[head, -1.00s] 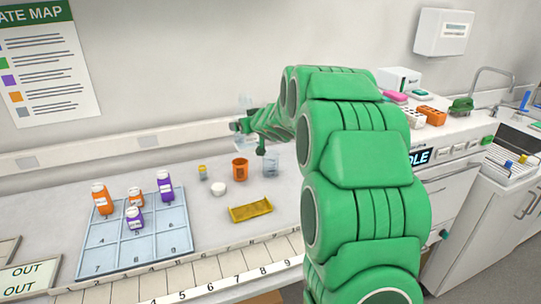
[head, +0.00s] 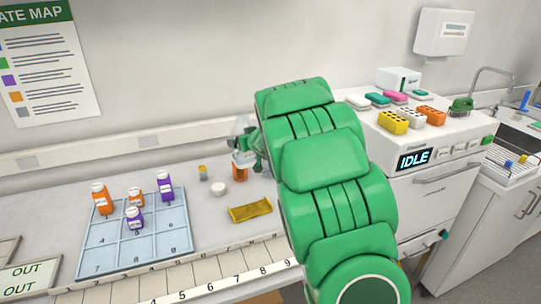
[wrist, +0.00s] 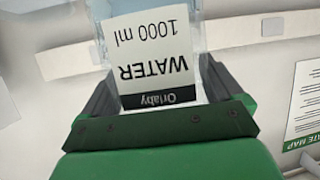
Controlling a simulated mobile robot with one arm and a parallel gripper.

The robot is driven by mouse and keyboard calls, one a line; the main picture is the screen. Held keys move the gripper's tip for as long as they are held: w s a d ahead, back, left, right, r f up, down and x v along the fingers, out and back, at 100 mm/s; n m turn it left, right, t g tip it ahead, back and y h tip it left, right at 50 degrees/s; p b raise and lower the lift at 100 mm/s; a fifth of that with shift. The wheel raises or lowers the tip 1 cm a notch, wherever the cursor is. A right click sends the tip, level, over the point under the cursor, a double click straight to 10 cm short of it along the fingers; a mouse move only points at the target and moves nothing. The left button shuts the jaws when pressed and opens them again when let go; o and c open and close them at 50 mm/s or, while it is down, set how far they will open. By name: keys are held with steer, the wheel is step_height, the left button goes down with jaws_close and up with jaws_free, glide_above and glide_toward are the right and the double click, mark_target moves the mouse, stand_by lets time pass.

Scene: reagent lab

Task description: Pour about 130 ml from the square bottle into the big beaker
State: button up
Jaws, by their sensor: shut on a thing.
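My gripper (wrist: 160,110) is shut on the clear square bottle (wrist: 197,30), whose white label reads WATER 1000 ml. In the wrist view the label and the wall poster both read upside down, so the bottle looks roughly upright. In the head view the bottle (head: 240,126) is a faint pale shape at my gripper (head: 248,143), above and behind the orange cup. The liquid level cannot be made out. The big clear beaker is not visible now; my arm covers the place right of the orange cup where a clear beaker stood earlier.
The orange cup (head: 240,173), a white round item (head: 218,189), a small yellow-topped vial (head: 203,173) and a yellow tray (head: 250,211) stand near the gripper. A numbered rack (head: 150,240) holds several small bottles at left. A machine reading IDLE (head: 414,160) stands at right.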

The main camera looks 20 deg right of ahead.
steer(key=shift+r+m, duration=0.1)
steer(key=shift+m, duration=0.2)
steer(key=shift+r+m+y, duration=0.15)
steer(key=shift+m+y, duration=0.85)
steer(key=shift+m, duration=0.1)
steer(key=shift+d+m+y, duration=0.2)
steer(key=shift+m+y, duration=0.5)
steer(key=shift+m, duration=0.4)
steer(key=shift+a+f+m+t+y, duration=0.35)
steer(key=shift+m+y, duration=0.15)
steer(key=shift+m, duration=0.2)
steer(key=f, duration=0.1)
steer(key=f+m, duration=0.1)
steer(key=shift+a+f+y, duration=0.3)
steer(key=shift+a+y, duration=0.1)
steer(key=shift+s+a+f+m+t, duration=0.1)
steer(key=shift+a+f+m+t, duration=0.15)
steer(key=shift+m, duration=0.45)
steer(key=shift+a+r+m+y, duration=0.15)
steer(key=shift+r+m+y, duration=0.35)
steer(key=shift+m, duration=0.3)
steer(key=shift+d+f+m+t, duration=0.5)
steer(key=shift+f+m, duration=0.2)
steer(key=shift+f, duration=0.1)
steer(key=shift+m, duration=0.3)
